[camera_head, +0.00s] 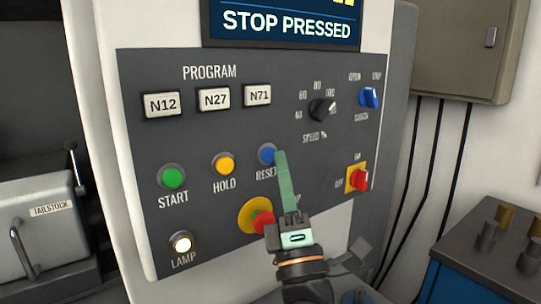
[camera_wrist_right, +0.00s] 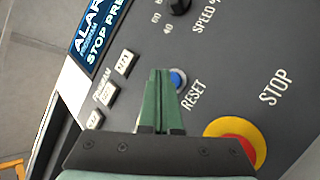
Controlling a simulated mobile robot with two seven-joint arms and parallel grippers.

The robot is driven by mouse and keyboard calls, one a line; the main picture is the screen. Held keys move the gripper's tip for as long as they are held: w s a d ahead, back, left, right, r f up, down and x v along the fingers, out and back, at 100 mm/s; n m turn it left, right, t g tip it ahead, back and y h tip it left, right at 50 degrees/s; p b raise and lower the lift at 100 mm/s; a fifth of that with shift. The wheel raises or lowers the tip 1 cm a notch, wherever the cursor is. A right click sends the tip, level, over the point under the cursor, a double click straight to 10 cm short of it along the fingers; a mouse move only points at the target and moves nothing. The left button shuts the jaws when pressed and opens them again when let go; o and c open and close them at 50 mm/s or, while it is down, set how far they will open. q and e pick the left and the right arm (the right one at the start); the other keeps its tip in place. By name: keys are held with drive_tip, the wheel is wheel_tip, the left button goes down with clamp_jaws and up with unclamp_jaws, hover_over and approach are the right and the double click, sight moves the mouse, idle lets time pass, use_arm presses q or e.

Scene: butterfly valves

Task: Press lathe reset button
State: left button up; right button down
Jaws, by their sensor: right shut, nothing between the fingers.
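The blue reset button (camera_head: 267,154) sits on the dark control panel (camera_head: 215,135), above the word RESET. My right gripper (camera_head: 281,155) is shut and empty, with its green fingers pointing up and the tips just right of the button in the head view. In the right wrist view the blue button (camera_wrist_right: 178,78) shows just right of the shut fingertips (camera_wrist_right: 160,72), partly covered by them. I cannot tell whether the tips touch the button. My left gripper is not in view.
A red stop button (camera_head: 263,222) on a yellow ring lies below, partly behind my right gripper. A yellow hold button (camera_head: 223,165) and green start button (camera_head: 172,177) are to the left. A screen (camera_head: 285,22) reads STOP PRESSED. A red rotary switch (camera_head: 360,180) is at right.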

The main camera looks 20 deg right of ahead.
drive_tip(key=shift+w, duration=0.15)
idle(0.3)
drive_tip(key=shift+w+a, duration=0.15)
drive_tip(key=shift+w, duration=0.15)
drive_tip(key=shift+w+a+b, duration=0.15)
drive_tip(key=shift+w+b, duration=0.15)
drive_tip(key=shift+w, duration=0.05)
idle(0.6)
idle(0.4)
drive_tip(key=shift+s+d, duration=0.25)
drive_tip(key=shift+s, duration=0.5)
drive_tip(key=shift+s+p, duration=0.1)
drive_tip(key=shift+p, duration=0.2)
drive_tip(key=s, duration=0.1)
drive_tip(key=s+d, duration=0.1)
drive_tip(key=s, duration=0.1)
drive_tip(key=s+p, duration=0.1)
drive_tip(key=shift+s+d, duration=0.25)
drive_tip(key=shift+d, duration=0.15)
